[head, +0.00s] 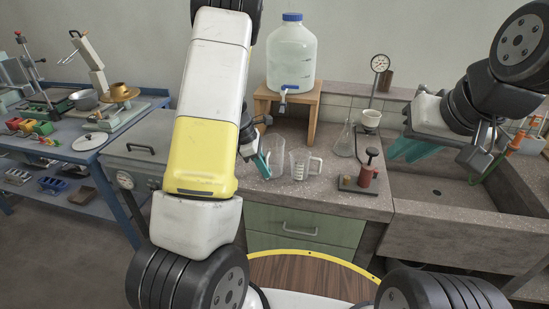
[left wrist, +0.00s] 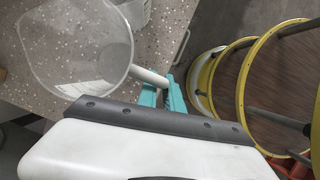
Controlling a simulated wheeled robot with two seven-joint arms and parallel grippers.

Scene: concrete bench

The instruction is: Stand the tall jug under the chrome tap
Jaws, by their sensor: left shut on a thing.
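The tall jug (head: 275,150) is clear and stands upright on the speckled bench, with its handle toward my left gripper. In the left wrist view the jug (left wrist: 80,45) shows its open mouth and looks empty. My left gripper (head: 264,165) has teal fingers shut on the jug's pale handle (left wrist: 150,77). A small metallic tap (head: 283,98) with a blue top sits at the foot of the large water bottle (head: 291,60), behind and above the jug. My right gripper (head: 447,160) hangs over the sink, its teal fingers apart and empty.
A shorter measuring jug (head: 303,165) stands just right of the tall jug. The bottle rests on a wooden stand (head: 314,105).

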